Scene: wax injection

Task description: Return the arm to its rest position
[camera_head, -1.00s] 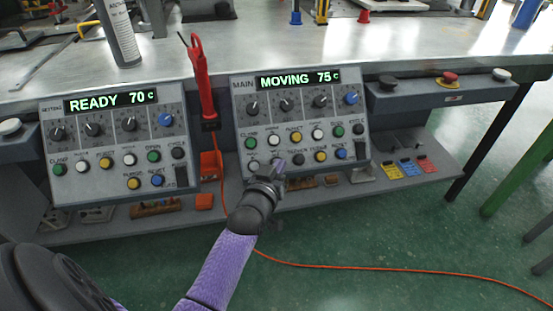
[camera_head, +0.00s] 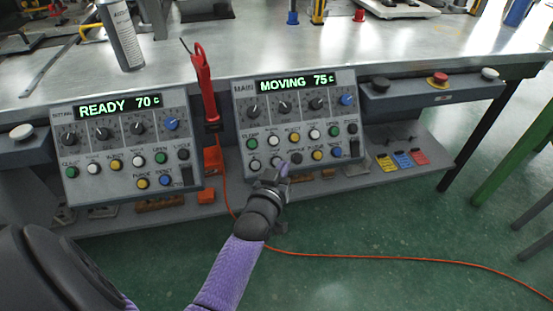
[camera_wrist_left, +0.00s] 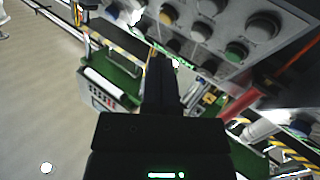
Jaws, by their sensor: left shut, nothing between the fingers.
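My left gripper (camera_head: 284,170) is in front of the lower edge of the main control panel (camera_head: 300,112). It is shut and empty. The panel's display reads MOVING 75 C, and it carries dials and coloured buttons. In the left wrist view the shut fingers (camera_wrist_left: 162,85) point toward the panel's buttons (camera_wrist_left: 235,52), and I cannot tell whether they touch the panel. The second panel (camera_head: 122,150) on the left reads READY 70 C. My purple-sleeved left arm comes up from the bottom of the head view. My right gripper is not in view.
A metal worktable (camera_head: 300,50) spans behind the panels with a spray can (camera_head: 120,35) on it. A red-handled tool (camera_head: 205,85) hangs between the panels. A shelf (camera_head: 345,180) runs below.

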